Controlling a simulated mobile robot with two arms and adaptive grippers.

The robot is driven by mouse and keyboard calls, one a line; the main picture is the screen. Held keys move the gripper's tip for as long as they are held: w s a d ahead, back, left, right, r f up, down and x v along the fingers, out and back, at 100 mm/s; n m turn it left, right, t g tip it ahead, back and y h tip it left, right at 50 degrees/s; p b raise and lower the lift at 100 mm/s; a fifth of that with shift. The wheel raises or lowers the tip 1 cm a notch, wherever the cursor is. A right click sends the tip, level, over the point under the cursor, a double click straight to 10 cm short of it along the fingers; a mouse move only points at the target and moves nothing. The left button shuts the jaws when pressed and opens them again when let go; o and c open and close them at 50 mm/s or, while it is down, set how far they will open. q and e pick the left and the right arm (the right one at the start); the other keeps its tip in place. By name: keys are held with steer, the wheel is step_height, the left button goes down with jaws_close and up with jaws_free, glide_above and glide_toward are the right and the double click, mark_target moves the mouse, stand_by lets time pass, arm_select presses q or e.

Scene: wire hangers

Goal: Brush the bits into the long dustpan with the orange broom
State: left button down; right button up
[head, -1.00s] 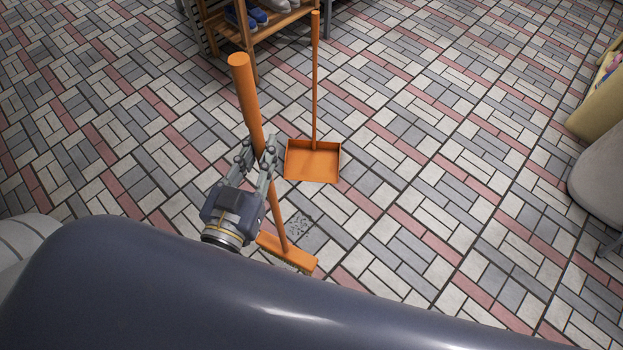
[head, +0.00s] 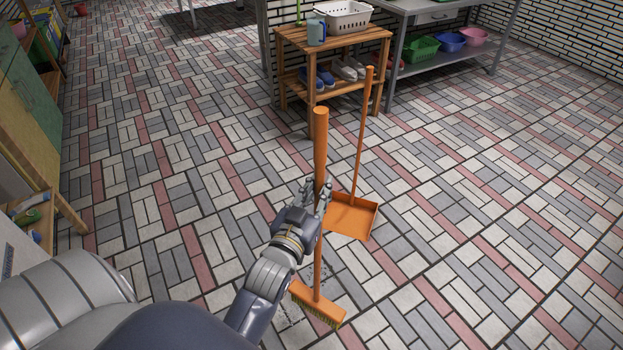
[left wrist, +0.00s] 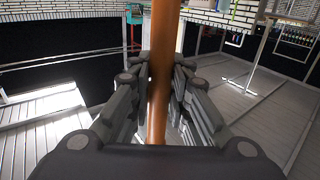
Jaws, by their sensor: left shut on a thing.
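The orange broom (head: 319,140) stands nearly upright, its brush head (head: 318,304) low at the floor. My left gripper (head: 322,196) is shut on its handle, which also runs between the fingers in the left wrist view (left wrist: 159,75). The long dustpan (head: 351,217) is orange and sits on the tiles beyond the broom, its tall handle (head: 363,125) upright. The bits (head: 290,322) show as small grey specks on the floor by the brush head, partly hidden by the broom and my arm. My right gripper is not in view.
A wooden rack (head: 335,40) with shoes, a white basket (head: 344,16) and a blue cup stands behind the dustpan. A grey metal table (head: 428,8) with coloured baskets is at the back right. A cabinet (head: 30,120) lines the left. The tiled floor at right is clear.

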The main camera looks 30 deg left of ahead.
arm_select(q)
steer(key=w+a+f+n+y+b, duration=0.2)
steer(key=w+a+f+y+b, duration=0.1)
steer(key=w+a, duration=0.5)
steer(key=shift+w+f+g+b, duration=0.4)
steer(key=shift+w+f+b, duration=0.4)
steer(key=shift+b, duration=0.45)
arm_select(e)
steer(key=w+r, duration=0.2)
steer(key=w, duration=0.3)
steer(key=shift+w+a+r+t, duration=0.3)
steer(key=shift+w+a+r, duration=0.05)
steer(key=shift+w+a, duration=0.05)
arm_select(q)
steer(key=shift+r, duration=0.15)
